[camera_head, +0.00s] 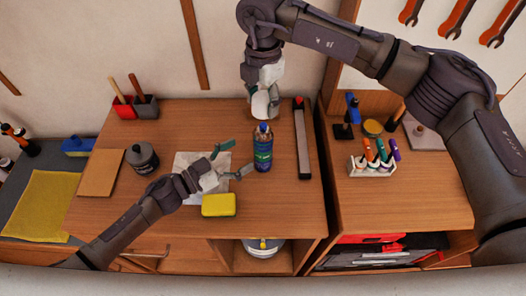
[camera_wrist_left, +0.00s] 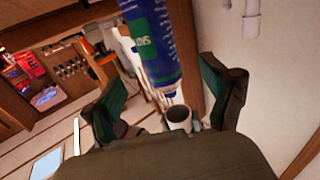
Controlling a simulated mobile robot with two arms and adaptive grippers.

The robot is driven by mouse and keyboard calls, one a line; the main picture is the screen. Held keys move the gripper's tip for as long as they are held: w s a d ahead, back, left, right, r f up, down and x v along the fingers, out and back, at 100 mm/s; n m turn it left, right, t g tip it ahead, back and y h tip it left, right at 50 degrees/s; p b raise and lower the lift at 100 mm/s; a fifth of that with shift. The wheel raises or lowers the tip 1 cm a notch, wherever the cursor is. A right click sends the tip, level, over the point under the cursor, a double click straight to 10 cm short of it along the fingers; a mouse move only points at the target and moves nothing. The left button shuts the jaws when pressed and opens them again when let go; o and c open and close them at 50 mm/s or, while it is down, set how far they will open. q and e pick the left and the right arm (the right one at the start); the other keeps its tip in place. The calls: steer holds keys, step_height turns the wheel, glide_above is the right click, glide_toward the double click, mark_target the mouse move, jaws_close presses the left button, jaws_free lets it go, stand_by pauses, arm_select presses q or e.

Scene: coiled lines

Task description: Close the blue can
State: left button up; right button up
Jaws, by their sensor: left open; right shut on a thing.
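The blue can (camera_head: 263,155) stands upright on the bench, with a green label and a small coloured top. It also shows in the left wrist view (camera_wrist_left: 152,45), beyond the finger gap. My left gripper (camera_head: 234,160) is open, its green-padded fingers just left of the can; whether they touch it is unclear. In the left wrist view its fingers (camera_wrist_left: 165,100) are spread wide. My right gripper (camera_head: 262,112) is shut above the can. A pale, cup-like cap (camera_wrist_left: 178,118) shows off the can's end in the left wrist view and appears to be in it. The fingers mostly hide it in the head view.
A yellow sponge (camera_head: 218,205) lies close below my left gripper, and a pale sheet (camera_head: 187,164) lies under it. A dark grey can (camera_head: 142,158) stands left. A marker rack (camera_head: 373,165) stands on the right bench.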

mark_target(255, 147)
arm_select(q)
steer(key=x, duration=0.8)
jaws_close()
arm_select(e)
steer(key=shift+f, duration=2.45)
